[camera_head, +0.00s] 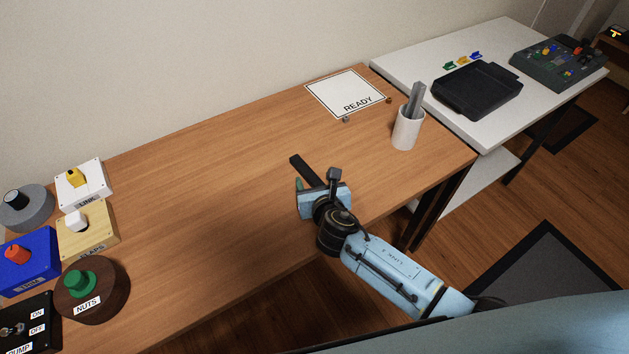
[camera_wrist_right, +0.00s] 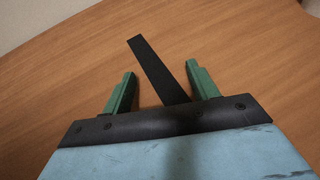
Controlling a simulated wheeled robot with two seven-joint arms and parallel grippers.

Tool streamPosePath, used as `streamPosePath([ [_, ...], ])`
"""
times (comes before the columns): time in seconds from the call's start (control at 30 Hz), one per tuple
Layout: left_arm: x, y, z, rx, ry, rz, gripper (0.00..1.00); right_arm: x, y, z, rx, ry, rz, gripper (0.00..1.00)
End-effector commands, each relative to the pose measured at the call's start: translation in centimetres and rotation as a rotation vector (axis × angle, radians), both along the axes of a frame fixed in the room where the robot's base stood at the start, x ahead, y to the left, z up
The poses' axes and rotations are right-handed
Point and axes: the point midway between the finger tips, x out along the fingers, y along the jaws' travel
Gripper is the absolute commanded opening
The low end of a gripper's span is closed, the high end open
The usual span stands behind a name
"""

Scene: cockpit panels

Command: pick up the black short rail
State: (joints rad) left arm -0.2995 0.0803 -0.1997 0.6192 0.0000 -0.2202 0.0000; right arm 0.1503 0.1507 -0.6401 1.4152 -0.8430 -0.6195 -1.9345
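The black short rail (camera_head: 304,169) is a flat dark bar on the wooden table near its front edge. The fingers stand apart with clear gaps beside the rail. In the head view my right gripper (camera_head: 311,184) is low over the table at the rail's near end, which it hides. I cannot tell how high the fingertips are above the wood. My left gripper is not in view.
Several knob panels, including NUTS (camera_head: 91,288) and FLAPS (camera_head: 89,224), stand at the left. A white cup (camera_head: 408,130) with grey bars and a READY mat (camera_head: 340,87) are at the back right. A white table (camera_head: 400,66) with a black tray (camera_head: 478,90) adjoins. The table's middle is clear.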

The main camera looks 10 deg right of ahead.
Motion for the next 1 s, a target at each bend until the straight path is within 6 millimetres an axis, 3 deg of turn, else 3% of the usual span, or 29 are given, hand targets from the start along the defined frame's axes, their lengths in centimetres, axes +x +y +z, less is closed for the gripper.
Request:
streamPosePath([
  [0.03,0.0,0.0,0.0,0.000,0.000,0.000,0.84,0.0,0.0,0.0,0.000,0.000,0.000,0.52],
  [0.33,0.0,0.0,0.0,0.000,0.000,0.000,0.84,-0.1,0.0,-0.1,0.000,0.001,-0.001,0.13],
  [0.77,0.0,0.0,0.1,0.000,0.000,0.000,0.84,-0.2,0.0,-0.1,0.000,0.007,-0.001,0.11],
  [0.9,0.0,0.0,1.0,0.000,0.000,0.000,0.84,-0.2,0.0,1.5,0.000,0.004,0.000,0.00],
  [1.0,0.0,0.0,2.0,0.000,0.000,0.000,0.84,-0.1,0.0,3.8,0.001,0.000,0.000,0.00],
])
